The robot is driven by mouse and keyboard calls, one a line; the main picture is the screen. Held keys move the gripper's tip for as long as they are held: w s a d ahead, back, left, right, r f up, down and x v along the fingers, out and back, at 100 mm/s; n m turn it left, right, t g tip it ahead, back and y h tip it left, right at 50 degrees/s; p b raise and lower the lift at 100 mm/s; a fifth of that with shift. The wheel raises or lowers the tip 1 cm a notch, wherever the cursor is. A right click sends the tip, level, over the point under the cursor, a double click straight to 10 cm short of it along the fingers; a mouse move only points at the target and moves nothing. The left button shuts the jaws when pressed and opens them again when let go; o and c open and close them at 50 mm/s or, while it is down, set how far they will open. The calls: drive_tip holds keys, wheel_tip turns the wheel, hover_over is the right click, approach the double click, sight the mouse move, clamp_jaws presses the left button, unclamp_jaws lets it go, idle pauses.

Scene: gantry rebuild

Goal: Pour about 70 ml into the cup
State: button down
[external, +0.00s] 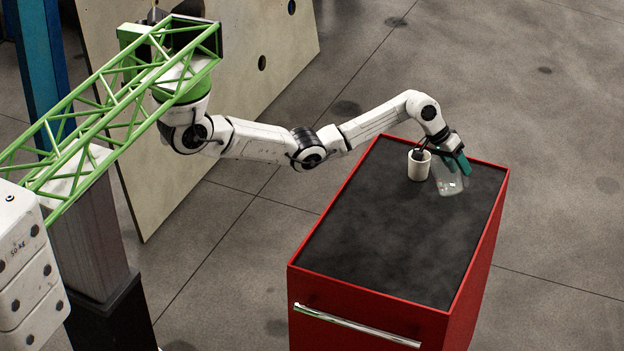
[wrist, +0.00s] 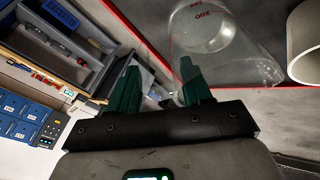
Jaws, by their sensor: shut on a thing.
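A clear glass beaker (external: 449,182) is at the far end of the red cabinet's dark top. My gripper (external: 457,159), with teal fingers, is shut on it. In the wrist view, the beaker (wrist: 225,50) shows red markings beyond the right finger of my gripper (wrist: 160,88). A white cup (external: 418,168) stands upright just left of the beaker. Part of the cup (wrist: 305,45) shows at the right edge of the wrist view. I cannot make out a liquid level in the beaker, nor what is inside the cup.
The red cabinet (external: 375,303) has a raised red rim and a chrome handle. Its dark top (external: 390,235) is clear in the near part. The wrist view shows an open grey drawer (wrist: 60,40) and blue bins (wrist: 22,108) at the left.

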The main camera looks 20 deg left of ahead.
sight(468, 185)
drive_tip(key=d+y, duration=0.1)
drive_tip(key=s+d+f+t+y, duration=0.1)
drive_tip(key=shift+s+d+f, duration=0.1)
drive_tip(key=shift+s+d, duration=0.05)
drive_tip(key=shift+d, duration=0.25)
drive_tip(key=shift+s+d+f+m+t+y+b, duration=0.25)
drive_tip(key=shift+d+f+m+t+y+b, duration=0.25)
drive_tip(key=shift+f+y+b, duration=0.35)
drive_tip(key=shift+s+d+y+b, duration=0.1)
drive_tip(key=shift+d+y+b, duration=0.25)
drive_tip(key=shift+b, duration=0.35)
drive_tip(key=shift+r, duration=0.1)
